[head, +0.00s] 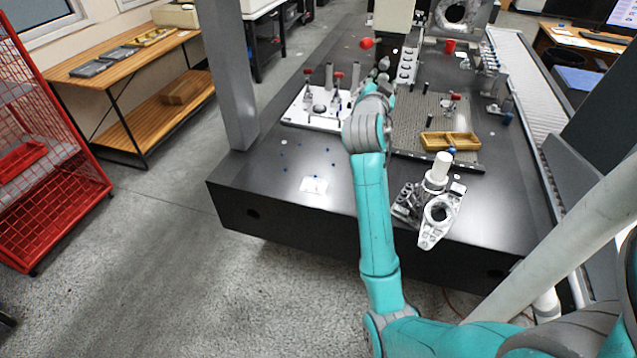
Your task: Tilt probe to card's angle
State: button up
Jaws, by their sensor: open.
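My teal arm reaches over the black table, and its grey wrist hides part of what lies behind it. My gripper (384,70) is at the arm's far end, small in view, below the pale gantry column (393,15). It is open, with nothing visibly held. A red knob (367,43) sticks out to the left beside the column's lower end. The probe is too small and partly hidden, so I cannot tell its tilt. A small white card (314,185) lies flat on the table at the front left. Any marking on it is unreadable.
The black table (270,195) carries a white fixture plate (312,122), a grey grid plate (415,110), a yellow tray (450,141) and a metal casting (438,212) at the front. A grey gantry post (228,75) stands left. The front left table top is mostly clear.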

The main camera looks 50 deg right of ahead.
jog(key=v, duration=0.7)
dwell(0.5)
dwell(0.4)
